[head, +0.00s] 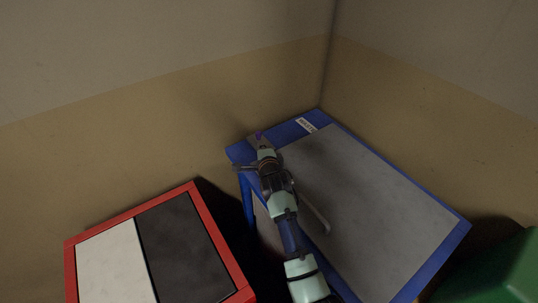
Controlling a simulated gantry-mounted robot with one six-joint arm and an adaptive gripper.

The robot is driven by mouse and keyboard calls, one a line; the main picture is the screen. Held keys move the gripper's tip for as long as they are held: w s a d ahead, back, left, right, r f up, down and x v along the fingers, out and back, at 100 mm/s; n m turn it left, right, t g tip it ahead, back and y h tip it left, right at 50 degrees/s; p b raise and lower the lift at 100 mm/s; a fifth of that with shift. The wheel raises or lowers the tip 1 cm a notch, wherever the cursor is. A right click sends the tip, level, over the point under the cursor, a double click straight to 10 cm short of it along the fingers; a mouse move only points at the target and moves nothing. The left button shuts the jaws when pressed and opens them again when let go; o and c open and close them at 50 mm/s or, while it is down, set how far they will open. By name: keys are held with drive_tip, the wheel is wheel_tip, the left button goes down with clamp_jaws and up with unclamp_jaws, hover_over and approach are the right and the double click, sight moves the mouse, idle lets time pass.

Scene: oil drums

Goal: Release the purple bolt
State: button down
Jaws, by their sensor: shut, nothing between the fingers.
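A small purple bolt (258,134) shows at the far left corner of the blue-framed table (390,175), just beyond the tip of my gripper. My gripper (261,145) is small in the head view and points away from me towards that corner. It is shut with nothing in it. The picture is too small to tell whether the fingertips touch the bolt. What the bolt rests on is partly hidden by my gripper and arm.
A white label (306,125) lies on the blue table's back edge. The grey tabletop right of my arm is clear. A red-framed table (213,240) with white and black panels stands at lower left, across a gap. A green object (505,275) is at lower right. Walls close the back.

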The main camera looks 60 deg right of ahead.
drive_tip(key=p+v, duration=0.3)
drive_tip(key=v, duration=0.7)
drive_tip(key=w+a+r+n+t+y, duration=0.1)
drive_tip(key=a+r+n+y, duration=0.15)
drive_tip(key=a+n, duration=0.55)
drive_tip(key=w+a+r+n+t+y+p, duration=0.1)
drive_tip(key=a+r+n+y, duration=0.2)
drive_tip(key=a, duration=0.9)
drive_tip(key=w+a+r+n+t+y, duration=0.1)
drive_tip(key=a+r+n, duration=0.1)
drive_tip(key=a+n, duration=0.6)
drive_tip(key=s+a+r+n+y, duration=0.1)
drive_tip(key=s+a+n+y, duration=0.15)
drive_tip(key=a, duration=0.45)
drive_tip(key=s+a+r+n+y, duration=0.1)
drive_tip(key=s+a+r+n, duration=0.2)
drive_tip(key=a, duration=0.4)
wheel_tip(320, 180, up, 37)
drive_tip(key=s+a+n+p, duration=0.1)
drive_tip(key=n+p, duration=0.2)
drive_tip(key=p, duration=3.5)
drive_tip(key=shift+s+r+y+p, duration=0.2)
drive_tip(key=shift+y+p, duration=0.1)
